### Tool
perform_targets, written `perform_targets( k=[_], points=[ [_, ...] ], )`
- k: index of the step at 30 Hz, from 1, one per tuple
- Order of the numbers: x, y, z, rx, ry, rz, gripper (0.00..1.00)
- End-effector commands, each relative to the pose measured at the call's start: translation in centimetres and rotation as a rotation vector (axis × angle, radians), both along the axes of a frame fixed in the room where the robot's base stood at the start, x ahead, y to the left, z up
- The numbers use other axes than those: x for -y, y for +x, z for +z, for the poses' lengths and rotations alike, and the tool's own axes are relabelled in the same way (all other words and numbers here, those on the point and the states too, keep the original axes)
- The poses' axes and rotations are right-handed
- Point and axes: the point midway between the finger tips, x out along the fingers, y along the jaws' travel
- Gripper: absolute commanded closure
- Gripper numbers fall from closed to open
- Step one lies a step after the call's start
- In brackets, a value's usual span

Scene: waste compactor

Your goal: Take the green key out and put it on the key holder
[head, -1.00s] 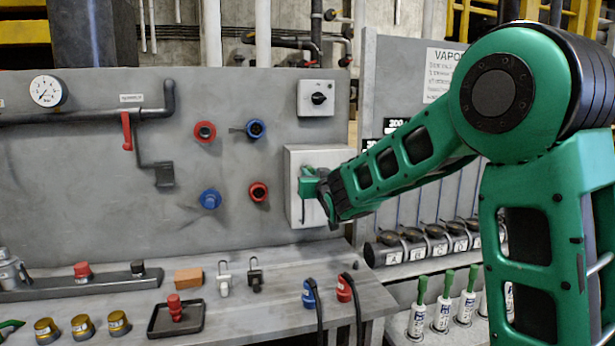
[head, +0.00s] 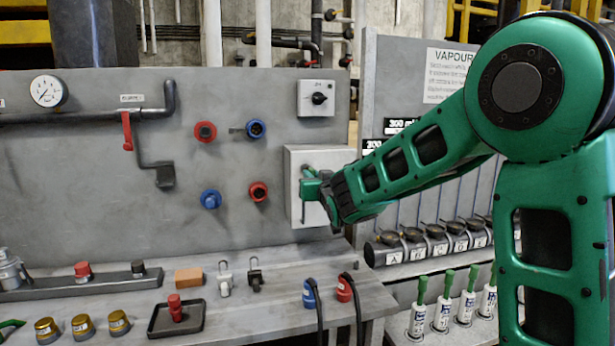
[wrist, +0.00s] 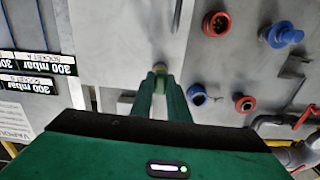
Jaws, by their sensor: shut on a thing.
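My gripper (head: 306,186) is at the face of the light grey box (head: 293,215) on the wall panel. In the wrist view my gripper (wrist: 160,82) is shut on a small green piece, the green key (wrist: 160,70), of which little shows between the fingertips. A round grey lock (wrist: 158,56) on the box face lies just beyond the fingertips. I cannot tell whether the key is still inside it. In the head view my fingers hide most of the key. I cannot make out which thing is the key holder.
Red and blue sockets (head: 258,191) are left of the box. A bench (head: 255,310) below carries plugs, a brick (head: 188,275) and a dark tray (head: 160,325). A rack of black-capped cylinders (head: 393,257) is to the right, under my forearm.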

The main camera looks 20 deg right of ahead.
Motion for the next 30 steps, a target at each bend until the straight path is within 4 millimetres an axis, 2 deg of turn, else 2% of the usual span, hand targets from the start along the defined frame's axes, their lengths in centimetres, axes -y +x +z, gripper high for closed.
perform_targets(
  k=[30],
  points=[
    [0.0,-3.3,0.0,0.001,-0.001,0.0,1.0]
  ],
)
